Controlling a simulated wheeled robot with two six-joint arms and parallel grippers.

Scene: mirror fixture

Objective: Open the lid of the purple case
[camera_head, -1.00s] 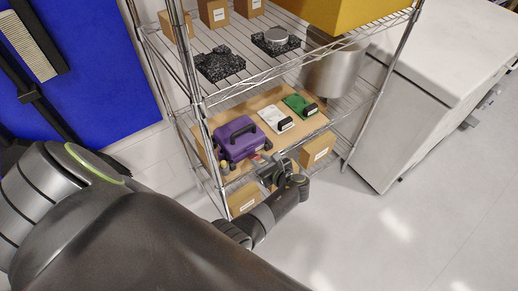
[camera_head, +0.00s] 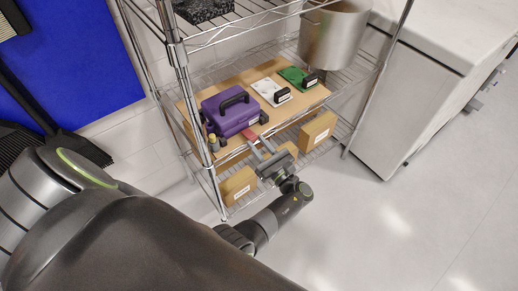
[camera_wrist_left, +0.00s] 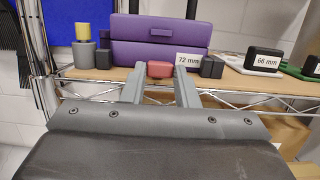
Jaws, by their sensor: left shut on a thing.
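My left gripper (camera_head: 257,142) reaches in from the front. Its fingertips (camera_wrist_left: 160,72) are either side of the red block and shut on it. Whether the block joins the case is unclear. My right gripper is not in view.
White (camera_head: 271,92) and green (camera_head: 298,78) pieces with black blocks lie right of the case. A small cylinder with a yellow top (camera_wrist_left: 83,49) stands left of it. Cardboard boxes (camera_head: 318,131) sit below; a metal pot (camera_head: 333,36) is behind. The floor at right is clear.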

